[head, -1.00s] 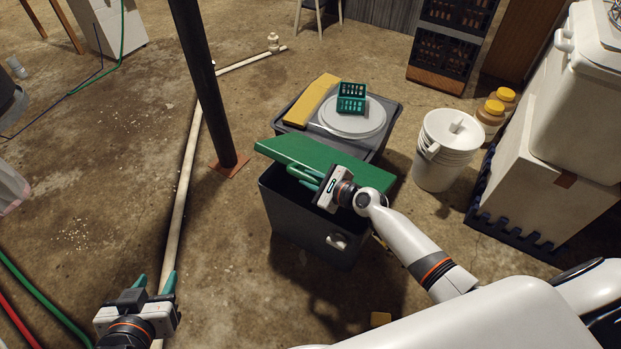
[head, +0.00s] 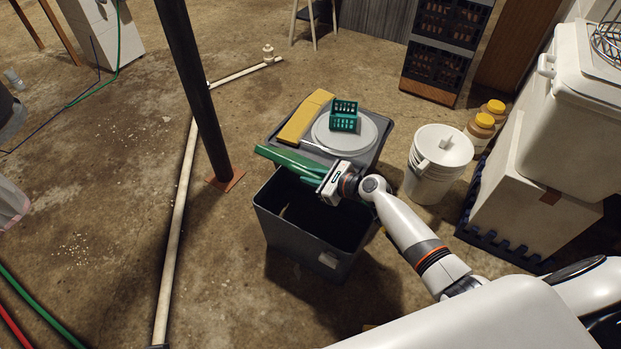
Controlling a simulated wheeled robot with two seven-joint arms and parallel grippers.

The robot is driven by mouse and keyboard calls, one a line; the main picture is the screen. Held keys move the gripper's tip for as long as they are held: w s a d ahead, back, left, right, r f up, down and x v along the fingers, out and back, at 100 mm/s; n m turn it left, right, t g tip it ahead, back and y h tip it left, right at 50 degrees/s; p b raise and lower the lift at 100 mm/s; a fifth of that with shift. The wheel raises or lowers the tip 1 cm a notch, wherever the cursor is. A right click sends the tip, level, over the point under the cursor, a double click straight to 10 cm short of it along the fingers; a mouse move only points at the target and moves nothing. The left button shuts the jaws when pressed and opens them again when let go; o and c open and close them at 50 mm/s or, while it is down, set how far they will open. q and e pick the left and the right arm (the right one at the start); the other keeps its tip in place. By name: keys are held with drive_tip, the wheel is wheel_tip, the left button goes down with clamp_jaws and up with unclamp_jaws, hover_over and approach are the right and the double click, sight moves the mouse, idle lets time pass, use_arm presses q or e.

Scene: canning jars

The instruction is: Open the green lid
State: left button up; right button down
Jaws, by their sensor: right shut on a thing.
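The green lid (head: 284,157) is tilted up steeply at the far edge of a dark grey bin (head: 290,222), seen nearly edge-on. The bin's mouth is open and its inside is dark. My right gripper (head: 316,175) is at the right part of the lid, shut on it; the gripper body and wrist cover the lid's right end. My left gripper is out of view.
Behind the lid, a grey bin top (head: 376,116) carries a round white disc, a teal case (head: 343,115) and a yellow block (head: 306,114). A white bucket (head: 438,165) stands to the right. A black post (head: 197,90) and a pale pipe (head: 178,230) are left.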

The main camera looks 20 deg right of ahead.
drive_tip(key=shift+m, duration=0.5)
drive_tip(key=w+d+r, duration=0.1)
drive_tip(key=w+d+r+p, duration=0.1)
drive_tip(key=shift+d+r, duration=0.3)
drive_tip(key=shift+d, duration=0.1)
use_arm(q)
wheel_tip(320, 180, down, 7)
use_arm(e)
drive_tip(key=shift+m+g+y, duration=0.4)
drive_tip(key=shift+m+y, duration=0.2)
drive_tip(key=w+d+r, duration=0.1)
drive_tip(key=w+d, duration=0.1)
drive_tip(key=shift+w+d+r+p, duration=0.15)
drive_tip(key=shift+d+r+p, duration=0.15)
drive_tip(key=shift+d+r, duration=0.1)
use_arm(q)
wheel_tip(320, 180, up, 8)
drive_tip(key=b, duration=0.2)
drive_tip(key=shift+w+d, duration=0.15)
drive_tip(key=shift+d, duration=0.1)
use_arm(e)
drive_tip(key=w+d+r+m, duration=0.1)
drive_tip(key=w+d, duration=0.3)
drive_tip(key=d, duration=0.2)
drive_tip(key=shift+w+r+g+y, duration=0.25)
drive_tip(key=shift+r+g+y, duration=0.05)
drive_tip(key=shift+r, duration=0.1)
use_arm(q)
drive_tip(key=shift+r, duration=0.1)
